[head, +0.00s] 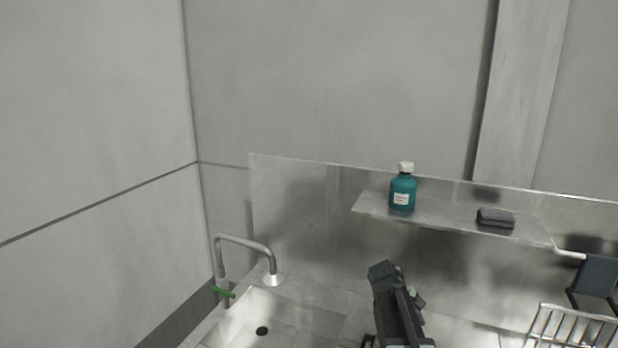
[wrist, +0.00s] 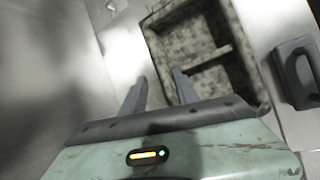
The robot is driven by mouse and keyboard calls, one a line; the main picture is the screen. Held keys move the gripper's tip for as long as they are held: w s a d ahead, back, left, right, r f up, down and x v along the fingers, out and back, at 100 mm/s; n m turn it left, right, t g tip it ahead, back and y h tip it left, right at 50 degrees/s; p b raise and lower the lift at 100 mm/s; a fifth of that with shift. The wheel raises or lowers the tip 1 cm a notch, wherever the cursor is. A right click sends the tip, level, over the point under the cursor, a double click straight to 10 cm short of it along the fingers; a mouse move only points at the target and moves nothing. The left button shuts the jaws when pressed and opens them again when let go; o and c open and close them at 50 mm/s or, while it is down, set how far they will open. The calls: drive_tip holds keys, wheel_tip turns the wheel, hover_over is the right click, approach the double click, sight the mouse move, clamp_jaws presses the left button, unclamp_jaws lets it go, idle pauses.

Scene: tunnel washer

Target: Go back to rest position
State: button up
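My gripper (wrist: 160,76) shows in the wrist view with its two dark fingers apart and nothing between them. The fingers point toward a stained, recessed grey tray (wrist: 150,22) with a divider; whether they touch it I cannot tell. In the head view, my dark arm end rises from the bottom edge, right of centre, in front of the steel back panel and below the shelf. The fingertips are not clear there.
A shelf (head: 450,222) holds a teal bottle (head: 403,190) and a dark grey folded item (head: 496,218). A sink (head: 235,325) with a curved tap (head: 245,241) stands left. A wire rack (head: 570,325) is at lower right. A dark handle (wrist: 298,72) shows in the wrist view.

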drive_tip(key=s+a+f+m+y, duration=0.1)
drive_tip(key=s+a, duration=0.2)
drive_tip(key=s+a+f+m+y, duration=0.1)
drive_tip(key=s+a, duration=0.2)
drive_tip(key=s+a+f+m+y, duration=0.1)
drive_tip(key=s+a+m, duration=0.1)
drive_tip(key=s+a, duration=0.1)
drive_tip(key=shift+a+y, duration=0.3)
drive_tip(key=shift+a, duration=0.25)
drive_tip(key=s+a+m+y, duration=0.2)
drive_tip(key=s+a+m, duration=0.2)
drive_tip(key=a+m, duration=0.1)
drive_tip(key=shift+a+f+m+g+y, duration=0.3)
drive_tip(key=shift+m+y, duration=0.1)
drive_tip(key=shift+m, duration=0.3)
drive_tip(key=shift+w+d, duration=0.1)
drive_tip(key=shift+d, duration=0.1)
